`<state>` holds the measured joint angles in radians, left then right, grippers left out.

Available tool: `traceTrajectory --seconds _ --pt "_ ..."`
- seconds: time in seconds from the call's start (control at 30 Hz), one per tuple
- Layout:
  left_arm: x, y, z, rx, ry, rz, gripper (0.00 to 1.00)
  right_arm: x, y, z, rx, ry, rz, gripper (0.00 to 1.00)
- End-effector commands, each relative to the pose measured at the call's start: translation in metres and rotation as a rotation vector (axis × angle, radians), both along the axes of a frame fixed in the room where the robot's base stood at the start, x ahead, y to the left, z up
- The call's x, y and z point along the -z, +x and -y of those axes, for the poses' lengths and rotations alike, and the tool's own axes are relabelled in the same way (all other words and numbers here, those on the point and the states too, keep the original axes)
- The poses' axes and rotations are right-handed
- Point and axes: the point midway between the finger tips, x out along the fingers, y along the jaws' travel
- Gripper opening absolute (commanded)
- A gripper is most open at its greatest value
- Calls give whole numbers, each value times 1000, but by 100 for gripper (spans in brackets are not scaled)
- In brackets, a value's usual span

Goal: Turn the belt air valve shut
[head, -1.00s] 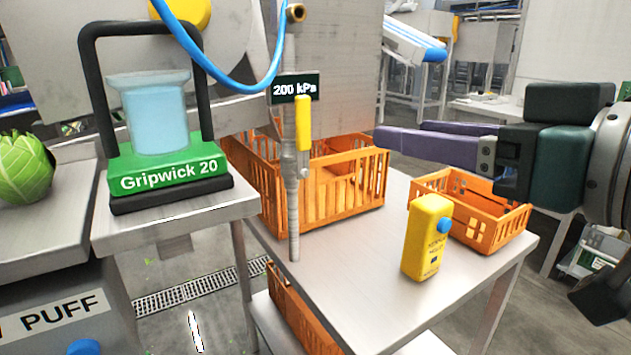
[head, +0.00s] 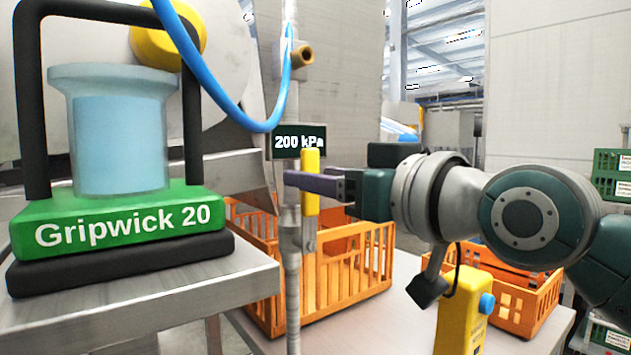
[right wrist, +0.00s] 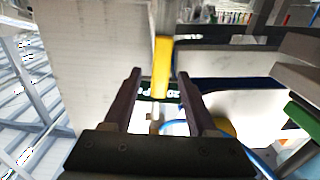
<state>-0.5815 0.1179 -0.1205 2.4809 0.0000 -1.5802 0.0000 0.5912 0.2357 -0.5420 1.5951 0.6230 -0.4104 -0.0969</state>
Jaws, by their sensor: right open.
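The belt air valve shows as a yellow lever (head: 310,182) on a grey vertical pipe (head: 293,268). The lever stands upright, in line with the pipe. My right gripper (head: 296,183) reaches in from the right at the lever's height, and its purple fingers show on both sides of the lever. In the right wrist view, the lever (right wrist: 163,66) appears between the tips of my open right gripper (right wrist: 159,74). I cannot tell whether a finger touches it. A black display (head: 298,142) behind the lever reads 200 kPa. My left gripper is out of view.
A blue hose (head: 236,122) loops above the valve. A green Gripwick 20 unit (head: 120,228) with a clear vessel stands left. Orange crates (head: 345,275) (head: 515,297), and a yellow device (head: 460,315) are on the table (head: 395,318) below my right arm.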

Motion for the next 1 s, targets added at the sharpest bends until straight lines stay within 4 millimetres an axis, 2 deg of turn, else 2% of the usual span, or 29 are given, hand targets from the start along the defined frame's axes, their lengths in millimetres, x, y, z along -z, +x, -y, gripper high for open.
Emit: traceTrajectory --seconds 0.4,0.9,1.0 --pt "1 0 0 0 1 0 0 0 6 -5 -1 -1 1 56" --pt "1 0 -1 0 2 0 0 0 6 -5 -1 -1 1 0" --pt "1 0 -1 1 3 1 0 0 6 -5 -1 -1 1 0"
